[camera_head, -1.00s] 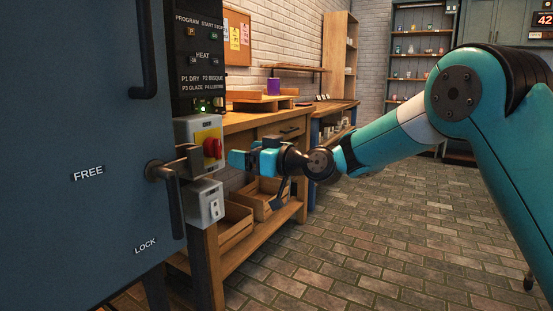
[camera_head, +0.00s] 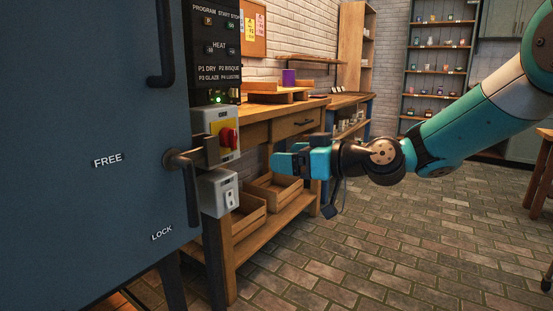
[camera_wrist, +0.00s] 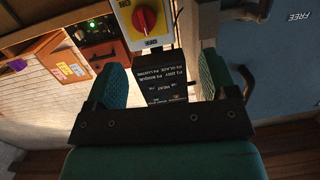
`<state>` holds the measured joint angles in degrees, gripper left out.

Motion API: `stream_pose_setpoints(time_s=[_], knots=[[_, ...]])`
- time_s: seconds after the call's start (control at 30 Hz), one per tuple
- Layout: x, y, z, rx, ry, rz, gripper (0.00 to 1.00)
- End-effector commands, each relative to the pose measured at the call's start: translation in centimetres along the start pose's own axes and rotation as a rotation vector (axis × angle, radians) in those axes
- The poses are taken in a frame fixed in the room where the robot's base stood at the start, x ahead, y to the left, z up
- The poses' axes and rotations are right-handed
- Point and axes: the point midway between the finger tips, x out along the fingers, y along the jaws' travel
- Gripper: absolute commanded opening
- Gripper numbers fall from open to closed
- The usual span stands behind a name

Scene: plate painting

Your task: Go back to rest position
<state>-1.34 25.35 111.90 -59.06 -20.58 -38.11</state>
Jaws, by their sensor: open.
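My gripper (camera_head: 290,162) is open and empty, with its teal fingers pointing left toward the kiln side. It is apart from the red rotary switch (camera_head: 228,138) on its yellow plate, with a clear gap between them. In the wrist view my gripper (camera_wrist: 165,85) shows two spread green pads with nothing held between them. The red switch (camera_wrist: 145,18) lies beyond the fingertips there. My arm reaches in from the right.
The blue kiln door (camera_head: 90,210) with its lever handle (camera_head: 190,185) fills the left. A grey socket box (camera_head: 218,193) is below the switch. A wooden workbench (camera_head: 290,125) holds crates (camera_head: 272,188) on its lower shelf. The brick floor (camera_head: 400,240) at right is open.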

Motion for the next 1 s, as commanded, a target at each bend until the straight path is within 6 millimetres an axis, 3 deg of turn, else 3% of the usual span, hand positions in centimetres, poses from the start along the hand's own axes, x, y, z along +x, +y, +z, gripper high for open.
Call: stream_pose_setpoints(time_s=[0.13,0.23,0.4,0.6,0.87,1.0], knots=[[-3.7,-8.1,1.9,0.089,-0.310,-0.099,0.79],[-8.2,-13.1,4.7,0.180,-0.565,-0.113,0.79],[-15.5,-18.3,8.5,0.306,-0.884,-0.061,0.79],[-23.3,-22.3,11.8,0.426,-1.163,0.049,0.79],[-24.2,-22.4,4.5,0.435,-1.174,0.053,0.79],[-24.7,-22.4,-0.1,0.434,-1.172,0.052,0.79]])
